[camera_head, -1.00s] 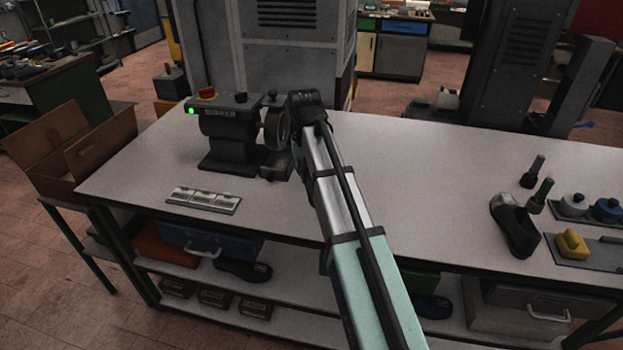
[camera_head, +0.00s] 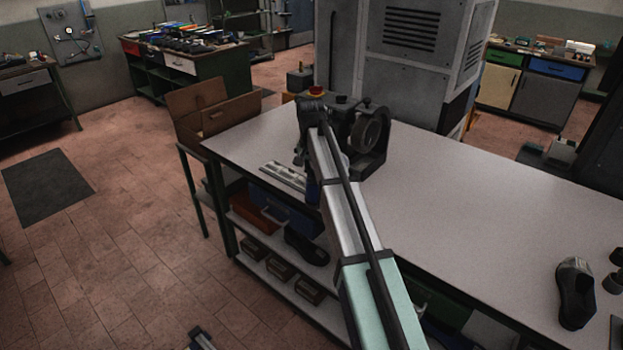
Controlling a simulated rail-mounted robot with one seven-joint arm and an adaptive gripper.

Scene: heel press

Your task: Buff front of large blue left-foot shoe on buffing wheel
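The buffing wheel (camera_head: 368,132) is a dark round wheel on the right side of the grey machine on the bench. My arm reaches up across the view, and its end is left of the wheel, in front of the machine. My gripper (camera_head: 300,156) is mostly hidden there, and its fingers cannot be made out. A small dark-blue patch (camera_head: 313,191) shows beside my arm just below. I cannot tell whether it is a shoe or whether it is held. A dark shoe (camera_head: 575,292) stands on the bench at the far right, its colour looking near black.
The bench top (camera_head: 450,200) is clear right of the machine. An open cardboard box (camera_head: 215,120) stands at the left end. Another dark shoe (camera_head: 307,247) and small boxes (camera_head: 281,270) are on the shelves below.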

